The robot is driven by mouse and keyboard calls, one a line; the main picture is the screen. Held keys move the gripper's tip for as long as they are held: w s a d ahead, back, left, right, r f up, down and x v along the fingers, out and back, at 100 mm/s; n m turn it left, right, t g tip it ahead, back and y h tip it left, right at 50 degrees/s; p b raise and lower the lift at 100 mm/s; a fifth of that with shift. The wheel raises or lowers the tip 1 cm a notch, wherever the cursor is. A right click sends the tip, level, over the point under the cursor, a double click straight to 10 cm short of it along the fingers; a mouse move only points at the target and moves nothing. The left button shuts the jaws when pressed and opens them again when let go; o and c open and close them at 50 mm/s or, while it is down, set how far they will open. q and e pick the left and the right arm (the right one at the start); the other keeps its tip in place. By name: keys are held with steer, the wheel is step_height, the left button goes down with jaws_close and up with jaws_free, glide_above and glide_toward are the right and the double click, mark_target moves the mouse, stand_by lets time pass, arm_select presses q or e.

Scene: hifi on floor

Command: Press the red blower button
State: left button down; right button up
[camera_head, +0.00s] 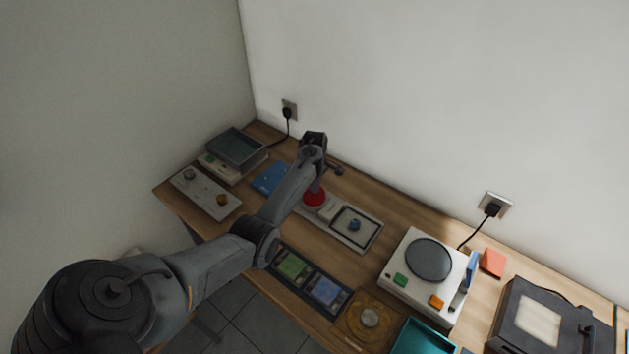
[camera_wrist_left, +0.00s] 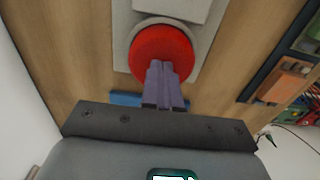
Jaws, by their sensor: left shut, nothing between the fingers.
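The red button (camera_head: 314,199) is a round red dome on a pale grey panel (camera_head: 350,243) in the middle of the bench. In the left wrist view the red button (camera_wrist_left: 160,44) fills the upper middle. My left gripper (camera_head: 317,188) points down at the button, its purple fingers shut and empty. In the left wrist view the closed fingertips of the left gripper (camera_wrist_left: 158,66) overlap the button's lower edge. I cannot tell whether they touch it. My forearm hides part of the bench. My right gripper is not in view.
A white device with a grey round plate (camera_head: 429,258) stands to the right. A dark panel with two screens (camera_head: 308,281) lies in front. A white panel with knobs (camera_head: 205,193) and a grey tray (camera_head: 236,148) are left. Walls close off the back and left.

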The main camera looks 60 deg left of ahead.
arm_select(q)
steer(key=shift+f, duration=0.15)
steer(key=shift+f, duration=1.05)
step_height(320, 180, up, 5)
steer(key=p, duration=0.5)
steer(key=shift+r, duration=0.15)
step_height(320, 180, up, 9)
steer(key=shift+a+r, duration=0.1)
stand_by(0.5)
stand_by(0.5)
